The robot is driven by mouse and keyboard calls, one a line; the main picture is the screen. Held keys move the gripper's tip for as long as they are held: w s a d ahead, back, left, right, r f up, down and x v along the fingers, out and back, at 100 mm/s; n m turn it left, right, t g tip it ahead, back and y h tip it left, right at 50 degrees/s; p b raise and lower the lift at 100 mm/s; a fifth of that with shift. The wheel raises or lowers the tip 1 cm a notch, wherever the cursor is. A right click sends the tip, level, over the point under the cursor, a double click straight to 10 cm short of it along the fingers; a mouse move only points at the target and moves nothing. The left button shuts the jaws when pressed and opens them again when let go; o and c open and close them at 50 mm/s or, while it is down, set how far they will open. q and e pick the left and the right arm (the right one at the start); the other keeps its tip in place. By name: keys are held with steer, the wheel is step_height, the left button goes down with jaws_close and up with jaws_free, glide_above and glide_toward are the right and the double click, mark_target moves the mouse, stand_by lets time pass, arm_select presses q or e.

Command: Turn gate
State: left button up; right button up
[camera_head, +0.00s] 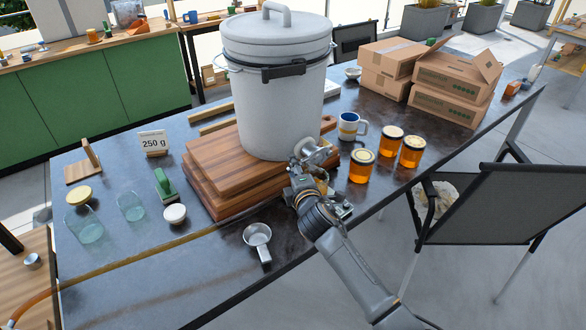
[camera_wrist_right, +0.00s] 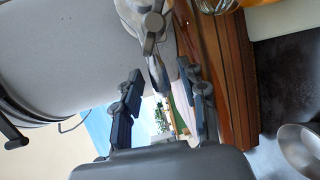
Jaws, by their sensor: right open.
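A large white lidded bucket (camera_head: 277,95) stands on stacked wooden boards (camera_head: 215,165); it also fills the left of the right wrist view (camera_wrist_right: 60,60). The metal honey gate (camera_head: 318,152) sits low on the bucket's side, partly hidden by my gripper in the head view. In the right wrist view the gate (camera_wrist_right: 148,22) is at the top, with a narrow part reaching down toward the space between the fingers. My right gripper (camera_head: 305,176) is close to the gate, its two fingers (camera_wrist_right: 164,100) apart. I cannot tell whether they touch it. My left gripper is out of view.
Honey jars (camera_head: 362,167) and a mug (camera_head: 351,127) stand right of the gate. A metal scoop (camera_head: 257,236) lies in front. Empty glass jars (camera_head: 84,225) and a "250 g" sign (camera_head: 154,143) are at left. Cardboard boxes (camera_head: 447,92) stand at back right.

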steer(key=shift+w+a, duration=0.15)
steer(key=shift+w, duration=0.3)
jaws_close()
